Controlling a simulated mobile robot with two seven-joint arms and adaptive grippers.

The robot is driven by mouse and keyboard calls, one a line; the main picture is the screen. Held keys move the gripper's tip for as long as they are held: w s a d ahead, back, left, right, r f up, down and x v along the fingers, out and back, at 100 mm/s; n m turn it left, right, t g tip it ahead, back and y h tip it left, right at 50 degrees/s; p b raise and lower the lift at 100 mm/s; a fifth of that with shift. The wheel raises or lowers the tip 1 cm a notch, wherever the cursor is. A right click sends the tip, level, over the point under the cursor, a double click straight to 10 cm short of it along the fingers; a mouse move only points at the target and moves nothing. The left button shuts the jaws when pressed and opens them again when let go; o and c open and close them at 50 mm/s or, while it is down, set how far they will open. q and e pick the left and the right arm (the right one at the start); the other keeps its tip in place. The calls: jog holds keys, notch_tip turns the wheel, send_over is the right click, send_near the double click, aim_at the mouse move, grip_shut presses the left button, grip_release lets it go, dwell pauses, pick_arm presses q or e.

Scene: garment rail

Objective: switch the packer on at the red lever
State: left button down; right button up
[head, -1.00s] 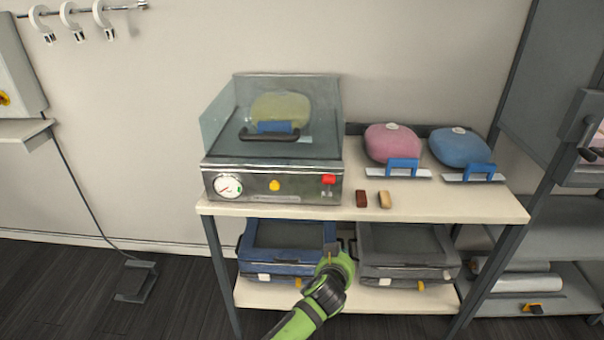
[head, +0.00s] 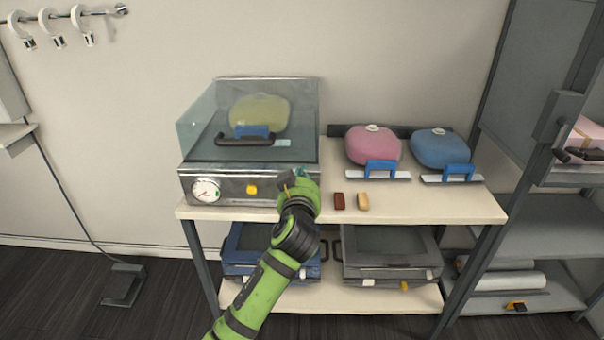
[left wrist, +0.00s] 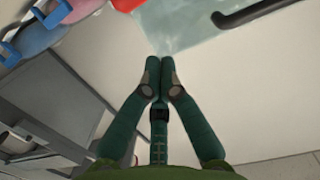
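The packer (head: 222,190) is a steel box with a clear lid and a black handle, on the left end of the table. Its front has a round gauge (head: 206,190) and a yellow knob (head: 252,189). My left gripper (head: 290,180) is at the right end of that front and hides the red lever in the head view. In the left wrist view a red part, likely the lever (left wrist: 127,4), shows at the top edge, beyond the fingertips (left wrist: 160,60). The fingers are together with nothing seen between them. I cannot tell whether they touch the lever. My right gripper is out of view.
A pink bag (head: 373,147) and a blue bag (head: 440,147) stand right of the packer. A dark red block (head: 339,201) and a tan block (head: 363,201) lie near the table's front edge (head: 430,221). Bins sit on the shelf below.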

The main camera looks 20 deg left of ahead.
pick_arm(q)
jog(key=w+f+p, duration=0.1)
jog(key=w, duration=0.1)
jog(key=w+a+f+p, duration=0.1)
jog(key=w, duration=0.1)
jog(key=w+a+f, duration=0.1)
jog(key=w, duration=0.1)
jog(key=shift+w+f+p, duration=0.1)
jog(key=shift+w+p, duration=0.2)
jog(key=shift+p, duration=0.1)
jog(key=shift+s+d+f, duration=0.1)
jog(key=shift+s+f, duration=0.2)
jog(key=shift+s, duration=0.05)
jog(key=shift+f, duration=0.1)
